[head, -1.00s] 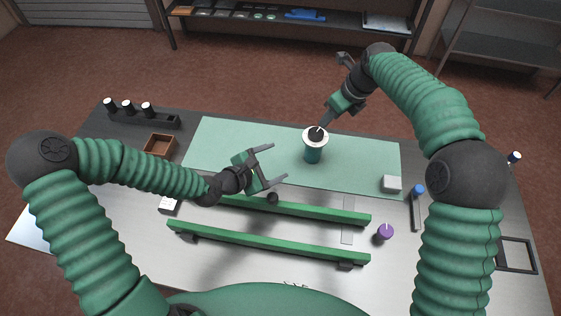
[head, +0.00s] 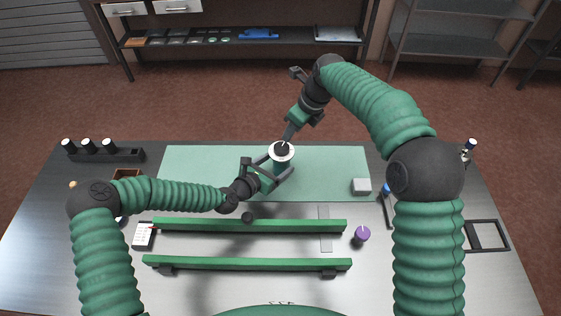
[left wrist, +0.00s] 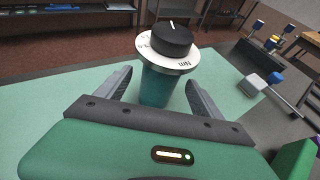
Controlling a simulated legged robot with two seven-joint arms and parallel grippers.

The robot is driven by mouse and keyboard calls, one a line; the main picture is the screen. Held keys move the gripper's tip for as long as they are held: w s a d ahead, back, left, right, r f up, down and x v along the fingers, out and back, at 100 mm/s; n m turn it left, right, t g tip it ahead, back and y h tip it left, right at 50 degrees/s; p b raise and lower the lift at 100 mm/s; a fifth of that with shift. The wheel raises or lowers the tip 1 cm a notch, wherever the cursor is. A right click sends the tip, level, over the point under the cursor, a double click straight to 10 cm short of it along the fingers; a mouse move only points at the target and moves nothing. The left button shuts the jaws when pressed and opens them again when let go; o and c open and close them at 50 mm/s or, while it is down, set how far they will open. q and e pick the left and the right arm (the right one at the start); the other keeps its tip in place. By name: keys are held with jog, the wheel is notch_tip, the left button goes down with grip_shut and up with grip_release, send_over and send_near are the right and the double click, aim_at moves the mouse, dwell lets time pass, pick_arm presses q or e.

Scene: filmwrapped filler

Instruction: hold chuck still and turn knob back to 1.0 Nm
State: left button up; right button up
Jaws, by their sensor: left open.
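The chuck is an upright teal cylinder (left wrist: 158,88) standing on the green mat (head: 335,178). On top it has a white dial ring (left wrist: 185,64) with printed marks, too small to read, and a black knob (left wrist: 172,39) with a white pointer line. The knob also shows in the head view (head: 282,149). My left gripper (head: 280,164) is open, with its fingers on either side of the chuck body, below the dial; a gap shows in the left wrist view. My right gripper (head: 288,136) points down close to the knob; its finger opening is unclear.
Two green rails (head: 250,226) lie in front of the mat. A grey block (head: 361,186) sits on the mat's right end, and a purple-topped piece (head: 361,235) stands right of the rails. A black rack (head: 105,154) stands at the back left.

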pick_arm(q)
jog(key=shift+x, duration=1.45)
grip_shut()
dwell(0.7)
